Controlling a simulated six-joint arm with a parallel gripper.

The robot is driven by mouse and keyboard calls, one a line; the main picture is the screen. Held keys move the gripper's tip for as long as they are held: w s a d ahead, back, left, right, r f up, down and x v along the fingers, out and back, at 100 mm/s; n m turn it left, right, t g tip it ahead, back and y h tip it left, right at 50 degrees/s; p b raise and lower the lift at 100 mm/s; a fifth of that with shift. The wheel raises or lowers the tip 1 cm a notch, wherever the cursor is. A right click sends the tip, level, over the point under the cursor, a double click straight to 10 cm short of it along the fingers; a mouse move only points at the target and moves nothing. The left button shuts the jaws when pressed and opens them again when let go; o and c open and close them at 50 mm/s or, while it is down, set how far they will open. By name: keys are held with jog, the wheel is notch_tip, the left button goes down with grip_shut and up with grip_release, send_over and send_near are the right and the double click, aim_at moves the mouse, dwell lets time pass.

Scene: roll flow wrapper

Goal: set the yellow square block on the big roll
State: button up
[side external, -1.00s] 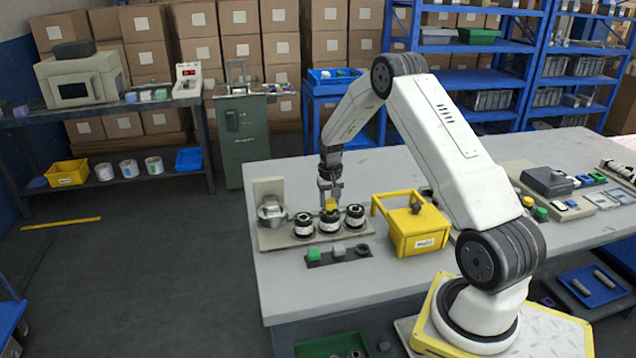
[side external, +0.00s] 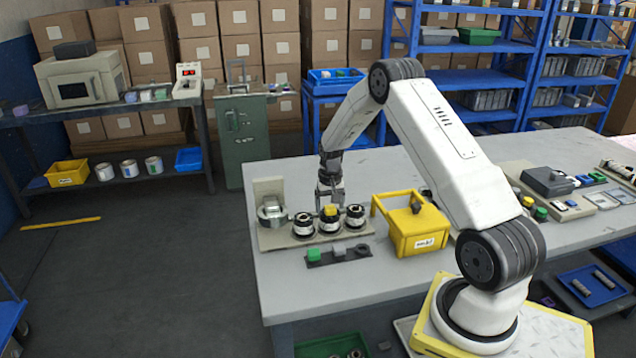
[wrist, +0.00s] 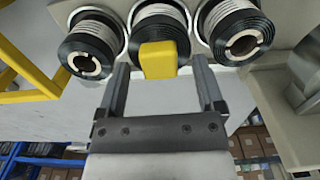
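The yellow square block (side external: 330,210) sits on top of the middle one of three black-and-white rolls (side external: 329,223). In the wrist view the block (wrist: 158,60) covers the near part of that middle roll (wrist: 157,22). My gripper (side external: 330,207) is right above the middle roll. In the wrist view my gripper (wrist: 160,68) is open, with a finger on each side of the block and visible gaps between. The other rolls stand to the left (side external: 303,226) and right (side external: 355,217). All three look close in size, so I cannot tell which is the big one.
A silver fixture (side external: 271,211) stands left of the rolls on the same plate. A yellow bin (side external: 420,236) with a raised handle stands close on the right. A dark strip in front holds a green block (side external: 313,254), a grey block and a dark ring.

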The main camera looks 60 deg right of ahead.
jog(key=shift+r, duration=0.1)
jog(key=shift+r, duration=3.75)
jog(key=shift+a+r, duration=0.15)
jog(key=shift+a, duration=0.1)
jog(key=s+a+r+n+t, duration=0.1)
jog(key=s+a+r+n, duration=0.25)
jog(key=a, duration=0.85)
jog(key=s+a+r+n+t, duration=0.1)
jog(key=s+a+r+n, duration=0.2)
jog(key=a, duration=0.9)
jog(key=s+a+f+n, duration=0.1)
jog(key=s+a+n, duration=0.1)
jog(key=s+a, duration=0.3)
jog(key=s, duration=0.3)
jog(key=shift+a+f+t, duration=0.2)
jog(key=shift+a+t, duration=0.1)
jog(key=shift+a, duration=0.1)
jog(key=shift+n, duration=0.25)
